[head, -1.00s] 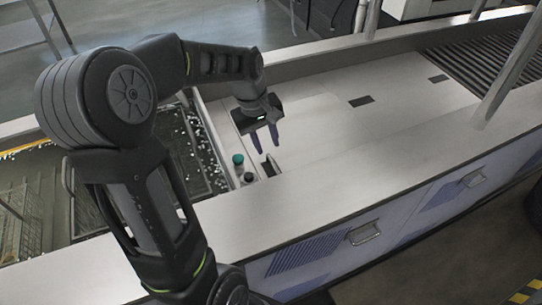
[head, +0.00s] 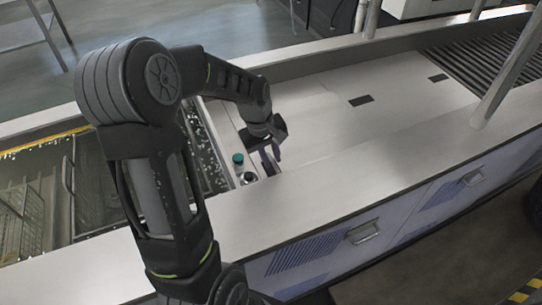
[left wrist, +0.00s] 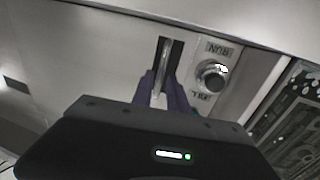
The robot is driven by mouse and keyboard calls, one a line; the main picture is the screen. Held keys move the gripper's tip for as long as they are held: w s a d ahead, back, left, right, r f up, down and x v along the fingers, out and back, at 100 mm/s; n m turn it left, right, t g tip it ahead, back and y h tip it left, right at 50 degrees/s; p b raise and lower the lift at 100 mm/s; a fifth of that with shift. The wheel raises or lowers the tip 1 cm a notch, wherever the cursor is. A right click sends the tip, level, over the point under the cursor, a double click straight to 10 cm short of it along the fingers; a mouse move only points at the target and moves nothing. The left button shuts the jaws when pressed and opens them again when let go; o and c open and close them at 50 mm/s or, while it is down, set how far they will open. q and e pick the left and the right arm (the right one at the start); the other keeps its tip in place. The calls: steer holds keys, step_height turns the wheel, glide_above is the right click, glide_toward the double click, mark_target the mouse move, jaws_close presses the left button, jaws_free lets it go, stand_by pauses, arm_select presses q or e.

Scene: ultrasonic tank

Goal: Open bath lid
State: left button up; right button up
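A pale metal lever (left wrist: 163,62) stands in a dark slot in the white deck in the left wrist view. My left gripper (left wrist: 164,88) is at the near end of this slot, its two purple fingers on either side of the lever with a small gap between them. In the head view the left gripper (head: 271,158) points down at the deck beside the knobs; its fingertips partly cover the slot. I cannot tell whether the fingers touch the lever. The white deck panels (head: 330,125) lie flat. My right gripper is not in view.
A teal-topped knob (head: 238,159) and a dark knob (head: 249,178) sit just left of the gripper. A silver knob (left wrist: 212,76) has RUN and FILL labels. The open tank (head: 40,190) with wire baskets is at left. A metal post (head: 510,70) rises at right.

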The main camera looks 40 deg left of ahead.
arm_select(q)
jaws_close()
stand_by(1.1)
